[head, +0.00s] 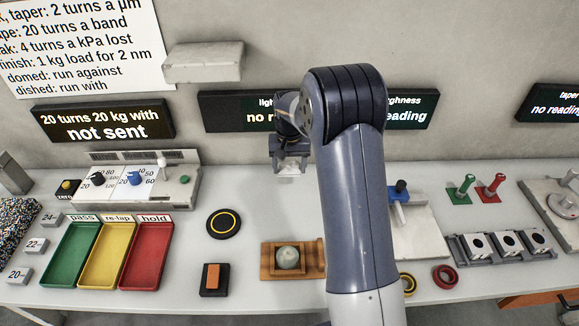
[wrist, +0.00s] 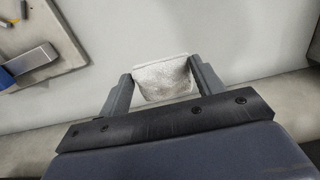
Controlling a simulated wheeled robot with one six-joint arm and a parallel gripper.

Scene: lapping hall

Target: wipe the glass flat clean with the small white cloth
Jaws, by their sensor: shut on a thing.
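My gripper (head: 290,168) is above the back part of the table, near the wall. In the wrist view its two fingers (wrist: 162,84) are closed on the small white cloth (wrist: 163,78), which is held between them. In the head view only a bit of pale cloth shows under the fingers. The glass flat (head: 288,258) seems to be the round, pale greenish disc on the wooden stand (head: 267,272) at the front middle of the table. My gripper is behind and above it, apart from it.
Green, yellow (head: 107,255) and red trays stand at the left, with a control panel (head: 140,185) behind them. A black round pad (head: 223,223) and a block with an orange top (head: 212,279) lie left of the stand. A grey plate with a blue-topped part (head: 402,187) stands right of my arm.

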